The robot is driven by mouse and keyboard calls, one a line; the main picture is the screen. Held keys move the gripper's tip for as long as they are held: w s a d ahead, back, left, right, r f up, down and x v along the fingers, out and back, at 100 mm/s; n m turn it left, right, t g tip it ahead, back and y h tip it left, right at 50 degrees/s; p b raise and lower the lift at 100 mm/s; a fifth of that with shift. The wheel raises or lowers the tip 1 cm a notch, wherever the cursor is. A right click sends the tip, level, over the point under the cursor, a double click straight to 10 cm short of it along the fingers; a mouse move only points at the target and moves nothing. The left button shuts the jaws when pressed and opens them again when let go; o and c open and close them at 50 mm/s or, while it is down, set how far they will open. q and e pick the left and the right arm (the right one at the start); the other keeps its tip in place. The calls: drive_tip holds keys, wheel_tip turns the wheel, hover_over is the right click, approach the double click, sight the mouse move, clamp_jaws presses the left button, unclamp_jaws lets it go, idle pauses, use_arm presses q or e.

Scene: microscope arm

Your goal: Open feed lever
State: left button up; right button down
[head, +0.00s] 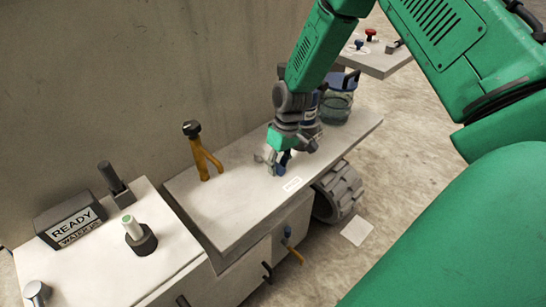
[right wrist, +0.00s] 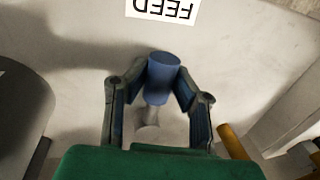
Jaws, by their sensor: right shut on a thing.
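The feed lever (right wrist: 162,76) has a blue cylindrical grip on a pale stem that meets the white surface. In the right wrist view it stands between the two fingers of my right gripper (right wrist: 160,95), which is shut on the blue grip. A white label reading FEED (right wrist: 163,8) lies just beyond it. In the head view, my right gripper (head: 276,160) is low over the bench top, and a bit of the blue lever (head: 285,158) shows beside the fingers. The small label (head: 292,184) is near the bench edge. My left gripper is not in view.
A yellow lever with a black top (head: 203,158) stands left on the bench top (head: 225,205). A glass jar (head: 336,106) is behind the gripper. A blue-tipped yellow lever (head: 293,252) juts from the front.

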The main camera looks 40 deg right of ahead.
drive_tip(key=shift+d+n, duration=0.3)
drive_tip(key=c, duration=1.3)
unclamp_jaws()
drive_tip(key=shift+s+r, duration=0.15)
drive_tip(key=shift+d, duration=0.1)
drive_tip(key=shift+r, duration=0.35)
drive_tip(key=r, duration=0.3)
drive_tip(key=d+r, duration=0.1)
drive_tip(key=r, duration=0.3)
drive_tip(key=d+r, duration=0.1)
drive_tip(key=r, duration=0.2)
drive_tip(key=shift+d+r, duration=0.25)
drive_tip(key=shift+r, duration=0.15)
